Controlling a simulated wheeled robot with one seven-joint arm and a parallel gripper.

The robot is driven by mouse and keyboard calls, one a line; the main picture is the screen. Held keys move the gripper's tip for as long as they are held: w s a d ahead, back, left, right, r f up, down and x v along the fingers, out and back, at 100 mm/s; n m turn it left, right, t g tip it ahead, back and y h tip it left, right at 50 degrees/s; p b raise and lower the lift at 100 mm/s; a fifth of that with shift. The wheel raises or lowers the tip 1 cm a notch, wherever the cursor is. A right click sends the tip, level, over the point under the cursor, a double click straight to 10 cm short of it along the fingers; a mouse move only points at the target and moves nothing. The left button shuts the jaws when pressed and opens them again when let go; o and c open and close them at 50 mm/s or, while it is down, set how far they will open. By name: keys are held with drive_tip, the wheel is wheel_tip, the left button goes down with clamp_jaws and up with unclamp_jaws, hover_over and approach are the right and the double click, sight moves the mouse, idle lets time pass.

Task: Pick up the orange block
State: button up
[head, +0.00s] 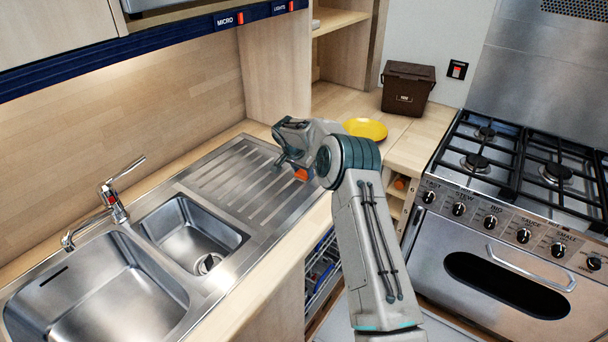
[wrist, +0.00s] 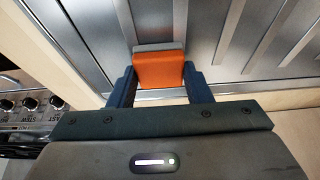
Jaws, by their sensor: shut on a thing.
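The orange block (wrist: 160,70) is between the two fingers of my gripper (wrist: 160,88) in the wrist view, over the ribbed steel drainboard. My gripper is shut on it. In the head view a small part of the orange block (head: 301,174) shows beside my gripper (head: 287,165), at the right end of the drainboard. My wrist hides part of the block there. I cannot tell whether the block touches the drainboard.
The drainboard (head: 235,188) joins a steel sink (head: 110,290) with a tap (head: 112,205) at the left. A yellow plate (head: 365,128) and a brown bin (head: 407,88) stand on the wooden counter behind my arm. The range cooker (head: 500,230) is at the right.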

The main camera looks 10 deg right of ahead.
sight(304, 173)
drive_tip(key=shift+r, duration=0.1)
drive_tip(key=shift+r+b, duration=0.4)
drive_tip(key=shift+r, duration=0.25)
wheel_tip(304, 173, up, 3)
drive_tip(key=shift+d+f+b, duration=0.1)
drive_tip(key=shift+d+b, duration=0.05)
drive_tip(key=shift+b, duration=0.5)
drive_tip(key=s+d+r+b, duration=0.3)
drive_tip(key=s+d+r, duration=0.2)
drive_tip(key=d, duration=0.5)
drive_tip(key=shift+s+r, duration=0.25)
drive_tip(key=shift+r, duration=0.65)
drive_tip(key=o, duration=0.4)
drive_tip(key=shift+c, duration=1.6)
drive_tip(key=shift+d, duration=0.1)
